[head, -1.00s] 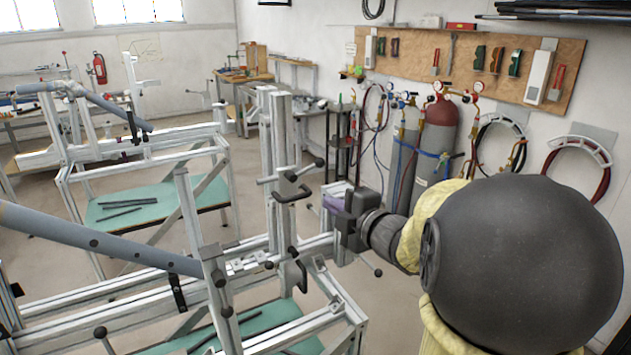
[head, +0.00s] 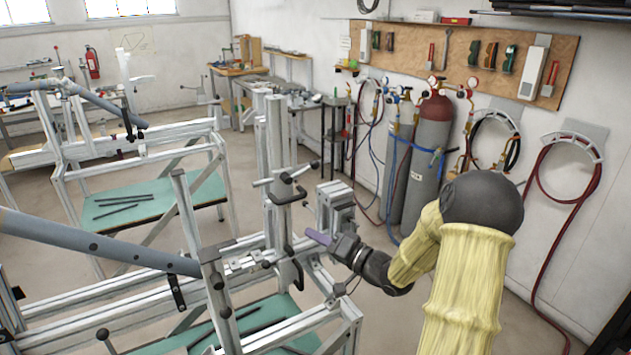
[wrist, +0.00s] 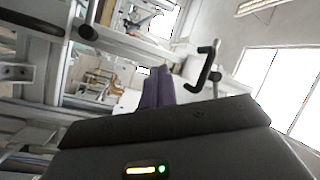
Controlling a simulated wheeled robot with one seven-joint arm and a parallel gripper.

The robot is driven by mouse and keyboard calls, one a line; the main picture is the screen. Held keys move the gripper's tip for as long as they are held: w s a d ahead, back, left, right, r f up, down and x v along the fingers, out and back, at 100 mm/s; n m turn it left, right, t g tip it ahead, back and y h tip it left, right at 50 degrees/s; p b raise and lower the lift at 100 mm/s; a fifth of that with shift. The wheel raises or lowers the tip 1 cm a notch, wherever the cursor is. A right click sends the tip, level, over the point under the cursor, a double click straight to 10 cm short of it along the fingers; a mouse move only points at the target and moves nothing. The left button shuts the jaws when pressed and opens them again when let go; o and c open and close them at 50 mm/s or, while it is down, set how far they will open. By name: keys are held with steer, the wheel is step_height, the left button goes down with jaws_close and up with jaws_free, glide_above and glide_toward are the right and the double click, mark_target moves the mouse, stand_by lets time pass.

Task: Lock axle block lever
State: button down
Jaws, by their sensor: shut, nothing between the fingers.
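The jig's aluminium upright (head: 277,165) carries a black-handled clamp lever (head: 287,190). A second black handle (head: 297,272) hangs lower on the jig, near the rail. I cannot tell which is the axle block lever. My gripper (head: 318,236), with purple fingers, is shut and empty, to the right of the upright and between the heights of these two handles. It appears apart from both. In the wrist view my gripper's fingers (wrist: 157,88) point toward the frame bars, and a black U-shaped handle (wrist: 207,65) stands to their right.
A slotted aluminium block (head: 335,207) stands just behind my gripper. A grey tube (head: 100,240) crosses the jig at left. A second frame (head: 140,165) stands behind. Gas cylinders (head: 428,165) and hung hoses line the right wall. Bare floor lies between jig and cylinders.

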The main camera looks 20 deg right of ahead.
steer(key=s+d+m+t+p, duration=0.1)
steer(key=d+m+t, duration=0.2)
steer(key=m, duration=0.7)
steer(key=s+d+r+m+t+p, duration=0.1)
steer(key=d+m+t, duration=0.2)
steer(key=m, duration=0.8)
steer(key=shift+d+r+t+y, duration=0.25)
steer(key=shift+d+t+y, duration=0.1)
steer(key=shift+t+y, duration=0.05)
steer(key=shift+s, duration=0.1)
steer(key=p, duration=0.6)
glide_toward(301, 171)
steer(key=w+r, duration=0.3)
steer(key=w, duration=0.2)
steer(key=shift+w+a, duration=0.25)
steer(key=shift+a, duration=0.1)
